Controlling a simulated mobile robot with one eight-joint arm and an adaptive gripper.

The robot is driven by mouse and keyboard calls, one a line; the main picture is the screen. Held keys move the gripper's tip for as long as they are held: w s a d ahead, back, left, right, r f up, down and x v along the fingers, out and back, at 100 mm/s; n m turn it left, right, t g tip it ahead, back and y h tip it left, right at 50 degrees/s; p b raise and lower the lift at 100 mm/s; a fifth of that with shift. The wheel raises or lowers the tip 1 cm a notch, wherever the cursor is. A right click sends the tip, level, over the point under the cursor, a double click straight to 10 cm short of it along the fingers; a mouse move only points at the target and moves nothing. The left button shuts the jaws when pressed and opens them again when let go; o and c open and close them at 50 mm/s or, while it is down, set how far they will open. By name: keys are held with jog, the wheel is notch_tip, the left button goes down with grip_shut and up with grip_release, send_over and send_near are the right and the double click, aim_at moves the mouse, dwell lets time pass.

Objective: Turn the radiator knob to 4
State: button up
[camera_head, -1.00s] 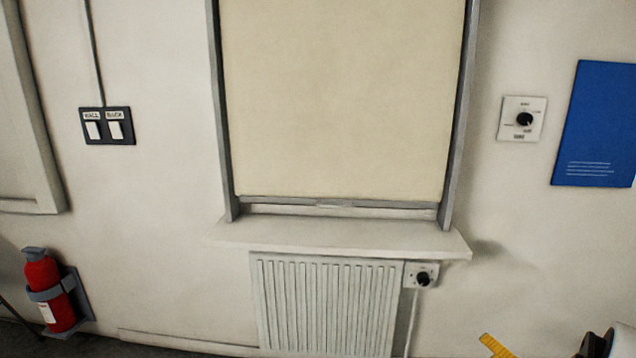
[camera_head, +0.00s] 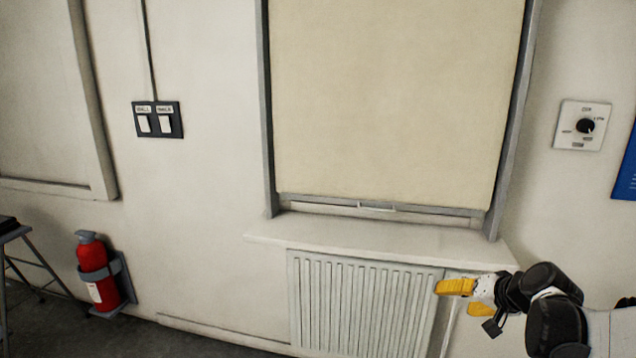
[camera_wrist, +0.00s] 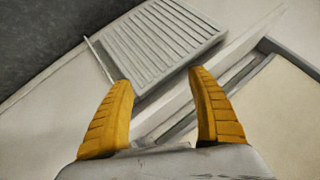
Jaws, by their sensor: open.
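The white ribbed radiator (camera_head: 365,300) is on the wall below the window sill. It also shows tilted at the top of the wrist view (camera_wrist: 160,42). The radiator knob is not visible now; my gripper covers the spot at the radiator's upper right, and the left finger seems to hide it in the wrist view. My gripper (camera_head: 457,298) is in front of the radiator's right edge, just below the sill. Its yellow fingers are spread and empty in the wrist view (camera_wrist: 161,80). Contact with the knob cannot be told.
The sill (camera_head: 380,238) juts out above the radiator, close to my gripper. A separate dial plate (camera_head: 568,138) is higher on the right wall, beside a blue poster (camera_head: 627,170). At left are wall switches (camera_head: 158,120) and a red fire extinguisher (camera_head: 94,270).

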jog(key=s+a+r+n+g+h, duration=0.1)
jog(key=s+a+r+n+g, duration=0.3)
jog(key=s+a, duration=0.8)
jog(key=s+a+n+t+h, duration=0.1)
jog(key=s+a+t, duration=0.1)
jog(key=s, duration=1.1)
jog(key=shift+s+a+h, duration=0.25)
jog(key=shift+a+h, duration=0.05)
jog(key=shift+h, duration=0.1)
